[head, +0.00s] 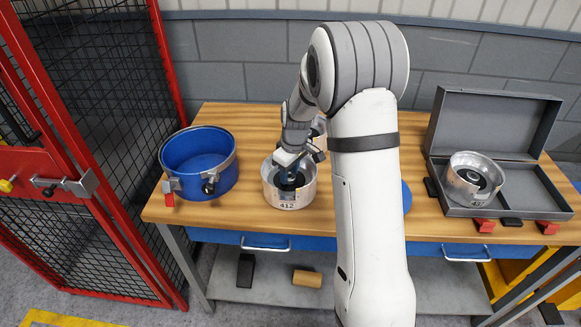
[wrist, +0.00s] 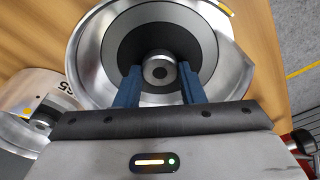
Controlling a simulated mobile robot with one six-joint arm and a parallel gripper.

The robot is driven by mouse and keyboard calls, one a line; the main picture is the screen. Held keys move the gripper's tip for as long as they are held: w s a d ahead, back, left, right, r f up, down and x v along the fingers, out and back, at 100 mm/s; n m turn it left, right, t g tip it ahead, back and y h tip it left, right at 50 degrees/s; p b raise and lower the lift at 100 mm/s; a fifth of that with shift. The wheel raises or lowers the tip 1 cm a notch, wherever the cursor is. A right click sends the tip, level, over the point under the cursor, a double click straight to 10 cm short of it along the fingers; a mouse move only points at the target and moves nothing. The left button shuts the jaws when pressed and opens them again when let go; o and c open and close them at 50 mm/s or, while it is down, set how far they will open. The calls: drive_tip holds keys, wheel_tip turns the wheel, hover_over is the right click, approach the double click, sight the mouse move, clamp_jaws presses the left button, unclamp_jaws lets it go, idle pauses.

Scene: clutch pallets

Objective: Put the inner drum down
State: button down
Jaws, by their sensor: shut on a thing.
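The inner drum (head: 271,190) is a silver metal cylinder marked 412, upright at the front left of the wooden bench. My gripper (head: 289,179) reaches down into its open top. In the wrist view, the drum's shiny rim (wrist: 91,62) surrounds a dark inside. The blue fingers of my gripper (wrist: 163,88) are shut on the drum's central hub (wrist: 158,68), one on each side. The drum's base is at or just above the bench top; I cannot tell whether it touches.
A blue tub (head: 200,178) with clamps stands left on the bench (head: 250,118). An open grey case (head: 537,190) at right holds another silver drum (head: 474,190). Another drum (wrist: 30,132) sits close by. A blue disc (head: 406,197) is partly behind my arm. A red cage (head: 165,60) stands left.

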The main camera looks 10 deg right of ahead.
sight(293, 179)
drive_tip(key=shift+w+r, duration=0.1)
drive_tip(key=c, duration=0.9)
unclamp_jaws()
drive_tip(key=shift+c, duration=0.2)
wheel_tip(293, 179, up, 12)
drive_tip(key=s+b, duration=0.1)
drive_tip(key=s, duration=0.1)
drive_tip(key=s+r+m+t, duration=0.2)
drive_tip(key=s+m, duration=0.5)
drive_tip(key=s, duration=2)
drive_tip(key=shift+r+m+h, duration=0.3)
drive_tip(key=shift+r+h, duration=0.1)
drive_tip(key=shift+r, duration=0.25)
drive_tip(key=shift+a, duration=0.1)
